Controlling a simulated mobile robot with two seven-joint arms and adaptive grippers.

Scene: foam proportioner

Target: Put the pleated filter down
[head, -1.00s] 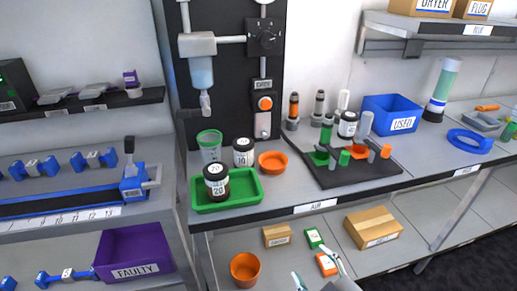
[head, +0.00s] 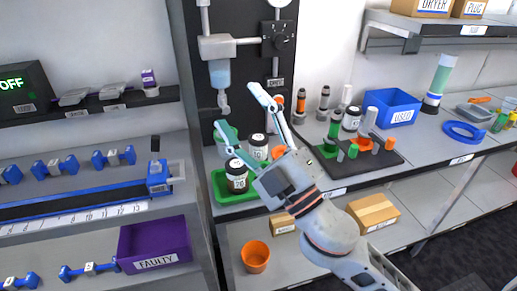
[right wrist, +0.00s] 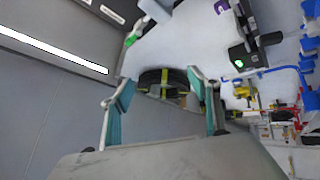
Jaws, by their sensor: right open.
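My right gripper (head: 238,107) is raised in front of the black panel, above the green tray (head: 222,190). Its fingers are spread wide with nothing between them; the right wrist view (right wrist: 160,78) also shows the gap empty. I cannot single out the pleated filter with certainty. Upright cylinders, among them a pale one (head: 371,115), stand on the dark mat (head: 355,172) right of the gripper. My right wrist and forearm hide part of the bench and lower shelf. My left gripper is out of view.
Jars marked 20 (head: 237,178) and 10 (head: 258,150) stand close below my right gripper. A blue USED bin (head: 392,108) is behind the mat. A purple FAULTY bin (head: 155,245) is at lower left. The lower shelf holds an orange pot (head: 255,257) and a cardboard box (head: 373,212).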

